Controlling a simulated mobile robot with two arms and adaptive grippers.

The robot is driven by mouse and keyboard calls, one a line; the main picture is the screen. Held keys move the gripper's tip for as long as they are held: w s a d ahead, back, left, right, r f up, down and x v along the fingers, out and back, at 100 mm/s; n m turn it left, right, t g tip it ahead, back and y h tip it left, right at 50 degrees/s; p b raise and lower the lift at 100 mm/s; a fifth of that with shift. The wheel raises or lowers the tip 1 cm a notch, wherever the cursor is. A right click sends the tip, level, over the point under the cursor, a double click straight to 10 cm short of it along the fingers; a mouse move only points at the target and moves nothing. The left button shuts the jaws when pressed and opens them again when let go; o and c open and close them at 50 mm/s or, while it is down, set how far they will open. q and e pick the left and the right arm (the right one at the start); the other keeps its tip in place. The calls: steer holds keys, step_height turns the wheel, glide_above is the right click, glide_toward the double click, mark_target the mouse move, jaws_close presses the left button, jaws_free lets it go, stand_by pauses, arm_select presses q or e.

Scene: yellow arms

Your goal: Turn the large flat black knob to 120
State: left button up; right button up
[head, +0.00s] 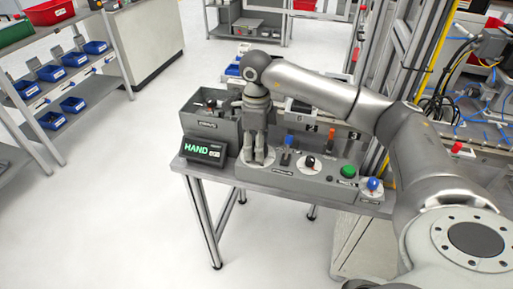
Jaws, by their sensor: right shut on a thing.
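My right gripper (258,157) reaches down from above onto the left round white dial (271,160) of the grey control panel (300,185). Its fingers are shut on the knob at that dial. The fingers hide nearly all of this knob, so its pointer and setting cannot be read. A display (203,150) left of the panel shows HAND in green, with smaller signs beside it too small to read. My left gripper is not in view.
Right of the gripper are a smaller black knob (310,161), a blue-topped lever (287,150), a green button (347,171) and a blue-topped control (373,184). A grey box (208,122) stands behind the display. Open floor lies left of the table.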

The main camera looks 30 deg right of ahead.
steer(key=n+b, duration=0.2)
steer(key=n, duration=0.3)
steer(key=shift+n, duration=0.3)
steer(key=shift+s+r+n+b, duration=0.1)
steer(key=shift+n+b, duration=0.6)
steer(key=shift+n, duration=1.5)
steer(key=o, duration=1)
steer(key=shift+o, duration=0.2)
step_height(320, 180, up, 12)
